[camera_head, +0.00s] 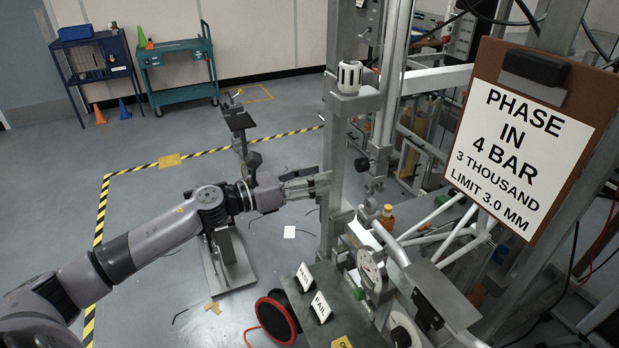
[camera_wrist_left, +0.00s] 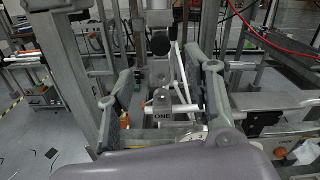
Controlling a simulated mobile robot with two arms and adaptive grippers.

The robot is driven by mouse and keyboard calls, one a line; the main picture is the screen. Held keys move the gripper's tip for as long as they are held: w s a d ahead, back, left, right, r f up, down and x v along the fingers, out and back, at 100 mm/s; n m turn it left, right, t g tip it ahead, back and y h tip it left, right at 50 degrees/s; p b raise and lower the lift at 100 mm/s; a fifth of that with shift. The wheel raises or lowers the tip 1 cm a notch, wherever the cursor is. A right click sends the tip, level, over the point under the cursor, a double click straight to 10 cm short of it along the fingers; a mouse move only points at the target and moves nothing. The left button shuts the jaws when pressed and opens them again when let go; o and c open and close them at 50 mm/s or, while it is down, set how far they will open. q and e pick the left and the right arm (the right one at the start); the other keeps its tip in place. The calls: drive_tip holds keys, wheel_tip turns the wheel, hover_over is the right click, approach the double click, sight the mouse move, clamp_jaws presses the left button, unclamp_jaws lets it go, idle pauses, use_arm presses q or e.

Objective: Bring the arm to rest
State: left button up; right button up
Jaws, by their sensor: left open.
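My left arm (camera_head: 160,236) comes in from the lower left in the head view and is stretched out to the right. My left gripper (camera_head: 326,183) is at its end, beside a grey upright post (camera_head: 335,140) of the test rig. In the left wrist view my left gripper (camera_wrist_left: 161,62) has its two fingers spread wide, with nothing held between them. Beyond the fingers is rig metalwork with a small plate marked "ONE" (camera_wrist_left: 161,115). I cannot tell whether the fingers touch the post. My right gripper is not in view.
A green cart (camera_head: 180,75) stands far back. Open floor (camera_head: 190,115) lies behind the arm.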

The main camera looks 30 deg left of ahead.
use_arm(q)
drive_tip(key=shift+s+a, duration=0.35)
drive_tip(key=shift+s, duration=0.1)
